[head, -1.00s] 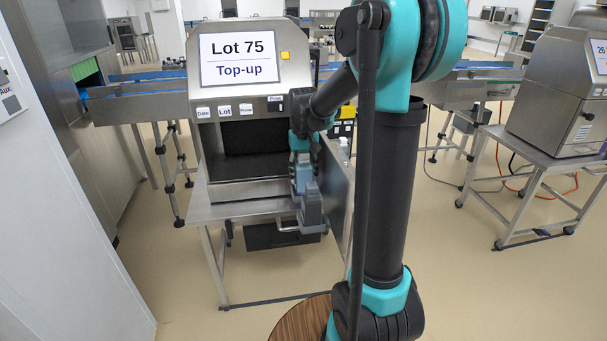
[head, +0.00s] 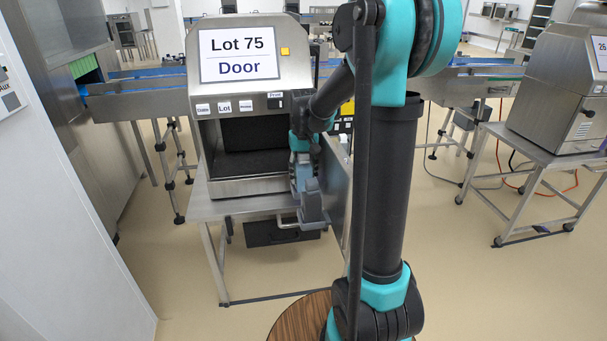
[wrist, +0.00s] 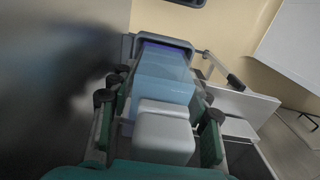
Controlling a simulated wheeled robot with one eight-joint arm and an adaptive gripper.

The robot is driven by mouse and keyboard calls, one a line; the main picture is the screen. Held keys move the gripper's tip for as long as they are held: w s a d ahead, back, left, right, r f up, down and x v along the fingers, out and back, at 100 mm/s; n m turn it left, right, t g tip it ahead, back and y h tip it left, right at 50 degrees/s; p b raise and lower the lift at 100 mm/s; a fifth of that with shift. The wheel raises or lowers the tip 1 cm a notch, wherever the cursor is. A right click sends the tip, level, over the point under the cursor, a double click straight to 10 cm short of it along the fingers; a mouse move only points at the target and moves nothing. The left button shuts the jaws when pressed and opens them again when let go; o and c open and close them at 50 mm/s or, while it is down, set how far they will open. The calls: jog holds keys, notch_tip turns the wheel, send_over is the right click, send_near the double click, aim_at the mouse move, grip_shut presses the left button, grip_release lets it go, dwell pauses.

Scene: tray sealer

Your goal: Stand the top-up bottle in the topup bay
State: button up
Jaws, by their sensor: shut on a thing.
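The top-up bottle (wrist: 163,88) is translucent blue with a pale grey block-like top (wrist: 162,135) toward the wrist camera. My gripper (wrist: 160,98) is shut on it, with a finger on each side. In the head view my gripper (head: 304,160) is at the right front of the sealer. The bottle's far end sits within a grey-blue rimmed holder (wrist: 181,42), which looks like the topup bay. The holder also shows in the head view (head: 312,208), below my gripper. Whether the bottle rests on its bottom is hidden. The sealer's display (head: 240,54) reads "Lot 75 Door".
The sealer (head: 250,187) stands on a steel table (head: 215,209). A grey open door panel (head: 337,190) is close to the right of my gripper, and a smooth metal surface (wrist: 50,90) fills the wrist view's left. Floor is clear in front.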

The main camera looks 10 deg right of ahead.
jog(key=o, duration=1.6)
jog(key=shift+c, duration=0.7)
jog(key=shift+r, duration=4)
